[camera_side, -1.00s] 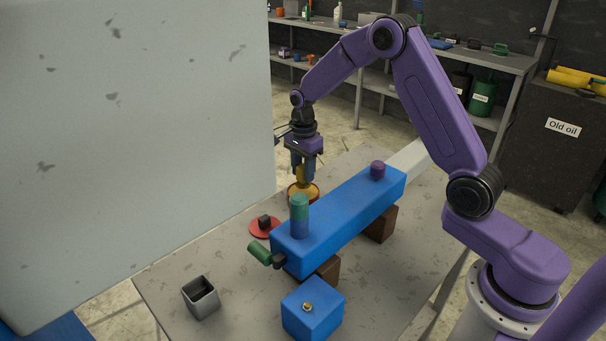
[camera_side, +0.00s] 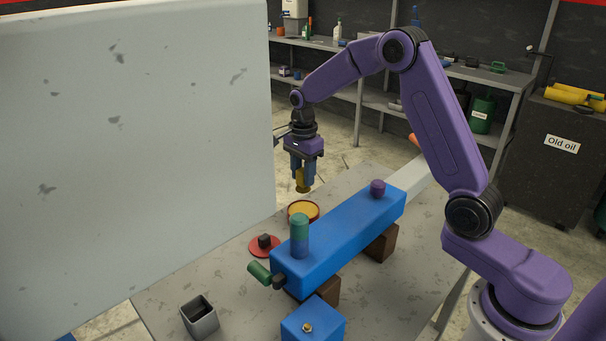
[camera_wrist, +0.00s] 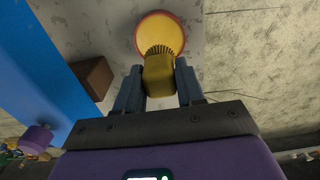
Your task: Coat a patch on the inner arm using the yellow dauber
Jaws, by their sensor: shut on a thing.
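My gripper (camera_side: 302,177) is shut on the yellow dauber (camera_side: 302,182) and holds it in the air above the table's far edge. In the wrist view the dauber (camera_wrist: 158,76) sits between the two fingers, its ridged end pointing toward a round dish. That red-rimmed dish (camera_side: 303,211) with a yellow filling stands on the table below; it also shows in the wrist view (camera_wrist: 160,33). The blue beam-like arm (camera_side: 340,238) lies on brown blocks, with a green-and-blue post (camera_side: 299,235) and a purple knob (camera_side: 378,188) on top. I cannot tell which patch is meant.
A red disc with a dark knob (camera_side: 264,244), a grey open box (camera_side: 199,318) and a blue cube with a brass stud (camera_side: 312,322) are on the table (camera_side: 160,298). A large pale panel (camera_side: 130,150) stands left of my gripper.

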